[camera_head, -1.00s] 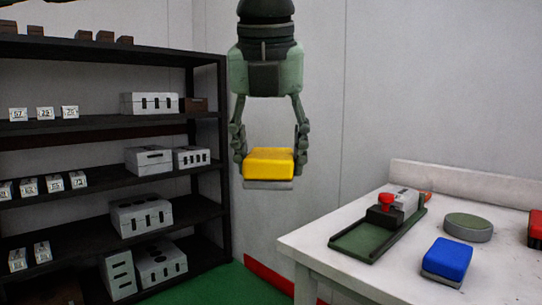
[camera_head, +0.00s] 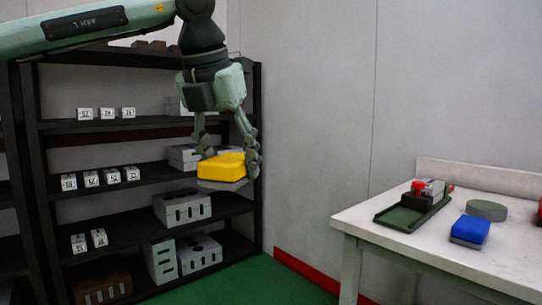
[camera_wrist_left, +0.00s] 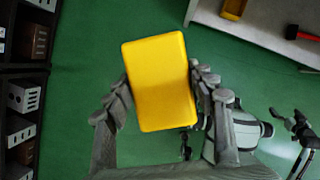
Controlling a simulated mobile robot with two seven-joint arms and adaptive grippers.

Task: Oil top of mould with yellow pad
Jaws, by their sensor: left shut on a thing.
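My left gripper (camera_head: 228,164) is shut on the yellow pad (camera_head: 222,166), one finger on each side. It holds the pad in the air in front of the shelf, slightly tilted, with a grey layer under the yellow top. In the left wrist view the pad (camera_wrist_left: 161,82) sits between the fingers, above the green floor.
The white table (camera_head: 480,262) also bears a blue pad (camera_head: 470,229) and a round grey-green disc (camera_head: 487,210). The dark shelf (camera_head: 130,215) holds grey moulds and small numbered blocks close behind the gripper. Green floor lies open between shelf and table.

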